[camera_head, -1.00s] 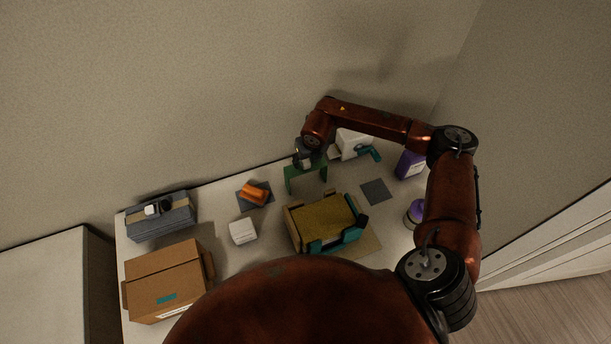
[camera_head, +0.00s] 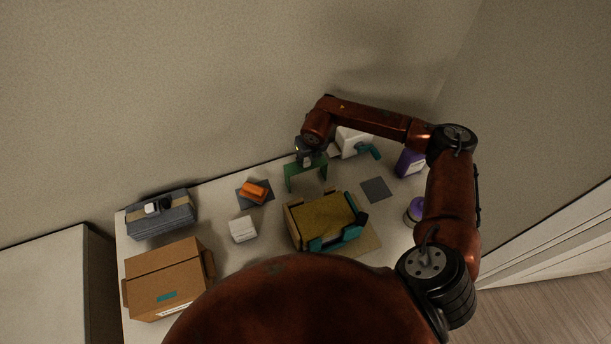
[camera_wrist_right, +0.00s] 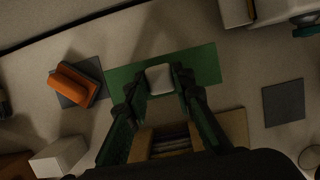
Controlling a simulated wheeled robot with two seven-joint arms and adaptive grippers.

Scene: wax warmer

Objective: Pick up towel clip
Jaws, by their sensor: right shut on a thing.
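My right gripper (camera_head: 304,152) is at the green arch-shaped stand (camera_head: 307,168) near the back of the table. In the right wrist view, the gripper (camera_wrist_right: 160,80) has its dark fingers on both sides of a small pale block (camera_wrist_right: 160,77) and is shut on it. The block shows over the green top (camera_wrist_right: 205,66); I cannot tell whether it touches it. I cannot tell for sure that this block is the towel clip. In the head view the block is hard to make out. My left gripper is not in view.
An orange piece (camera_head: 254,190) lies on a dark pad left of the stand, near a white box (camera_head: 242,229). A brown tray (camera_head: 295,217) stands in front. A purple container (camera_head: 410,164) is right.

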